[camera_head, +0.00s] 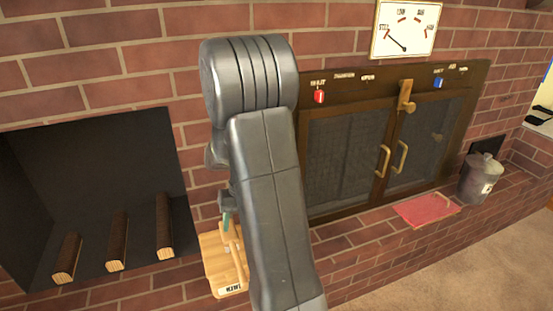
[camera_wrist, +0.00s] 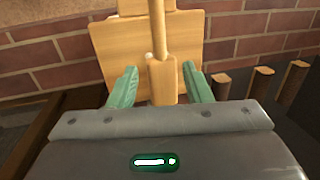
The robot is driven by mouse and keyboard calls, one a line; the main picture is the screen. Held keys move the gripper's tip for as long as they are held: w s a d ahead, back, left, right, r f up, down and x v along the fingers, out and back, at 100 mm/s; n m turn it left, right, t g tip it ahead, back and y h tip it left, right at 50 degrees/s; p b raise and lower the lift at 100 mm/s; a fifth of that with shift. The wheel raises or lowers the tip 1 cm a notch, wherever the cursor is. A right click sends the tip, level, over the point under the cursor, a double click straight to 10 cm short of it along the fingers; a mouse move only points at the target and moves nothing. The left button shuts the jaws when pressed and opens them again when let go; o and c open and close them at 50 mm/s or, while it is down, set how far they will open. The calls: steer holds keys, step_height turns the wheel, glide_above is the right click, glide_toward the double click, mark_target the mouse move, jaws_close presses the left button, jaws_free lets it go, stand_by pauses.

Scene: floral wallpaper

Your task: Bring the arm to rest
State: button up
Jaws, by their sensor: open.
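My arm rises in front of the brick wall in the head view and hides much of my gripper. In the wrist view my gripper (camera_wrist: 160,86) is open, its two green fingers spread apart. A pale wooden rod with a thicker block-like end (camera_wrist: 161,78) lies between the fingers in the picture, with a gap on both sides. Behind it is a pale wooden panel (camera_wrist: 107,50). In the head view a small wooden stand (camera_head: 218,262) with a partly hidden label sits beside my arm, near one green finger.
A dark recess with several logs (camera_head: 116,240) is at the left. A brown-framed double door with mesh panes (camera_head: 338,153) is right of my arm. A red mat (camera_head: 427,208) and a grey metal bucket (camera_head: 479,179) sit on the brick ledge. Bare floor is at the lower right.

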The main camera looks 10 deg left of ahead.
mark_target(232, 246)
steer(key=f+b, duration=0.1)
steer(key=f, duration=0.2)
steer(key=s+a+f+b, duration=0.1)
steer(key=f, duration=0.3)
steer(key=f+b, duration=0.1)
steer(key=f, duration=0.3)
steer(key=shift+s+a+f, duration=0.25)
steer(key=shift+s+a, duration=0.05)
step_height(232, 246, up, 3)
steer(key=shift+f+p, duration=0.15)
steer(key=shift+p, duration=0.3)
steer(key=shift+r, duration=0.7)
